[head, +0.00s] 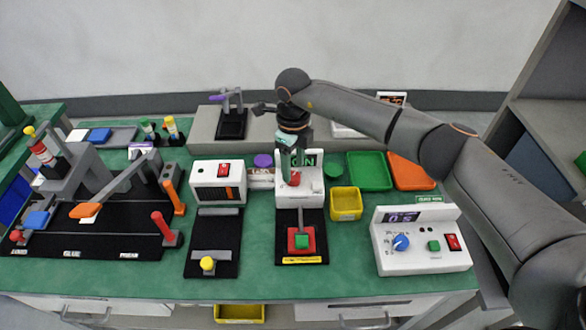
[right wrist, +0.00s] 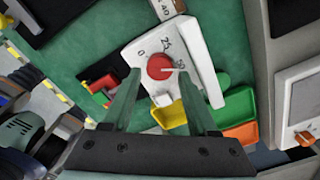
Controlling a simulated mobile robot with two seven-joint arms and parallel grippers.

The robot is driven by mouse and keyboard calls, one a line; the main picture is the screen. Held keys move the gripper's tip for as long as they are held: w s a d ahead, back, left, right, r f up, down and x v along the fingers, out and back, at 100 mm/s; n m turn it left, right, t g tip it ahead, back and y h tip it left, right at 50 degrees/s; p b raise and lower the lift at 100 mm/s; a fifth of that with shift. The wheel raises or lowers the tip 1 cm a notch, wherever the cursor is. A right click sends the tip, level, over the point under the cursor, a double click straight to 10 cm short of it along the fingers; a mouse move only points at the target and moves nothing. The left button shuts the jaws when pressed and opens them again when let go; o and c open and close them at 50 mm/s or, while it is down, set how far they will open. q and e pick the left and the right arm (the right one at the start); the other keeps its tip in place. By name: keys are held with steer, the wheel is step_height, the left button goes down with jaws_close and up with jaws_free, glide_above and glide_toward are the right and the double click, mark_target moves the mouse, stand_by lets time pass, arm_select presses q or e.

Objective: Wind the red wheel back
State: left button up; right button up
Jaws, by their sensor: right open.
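The red wheel (right wrist: 161,67) is a round knob on the face of a white box (right wrist: 197,62). Marks 0, 25 and 50 run around it, and its light pointer line lies near the 50. In the head view the red wheel (head: 294,178) shows partly, with my gripper in front of the box (head: 313,187). My right gripper (head: 290,165) is open and points down at the box. In the right wrist view its two fingers (right wrist: 160,75) lie either side of the wheel; I cannot tell whether they touch it. My left gripper is not in view.
A black plate with a red and green block (head: 301,240) lies in front of the box. A yellow bin (head: 346,203) and green tray (head: 370,171) stand to its right, a white unit with a red switch (head: 215,183) to its left. A control box (head: 420,255) stands front right.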

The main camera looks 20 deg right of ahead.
mark_target(293, 178)
steer(key=shift+f, duration=1.35)
steer(key=shift+c, duration=0.4)
jaws_close()
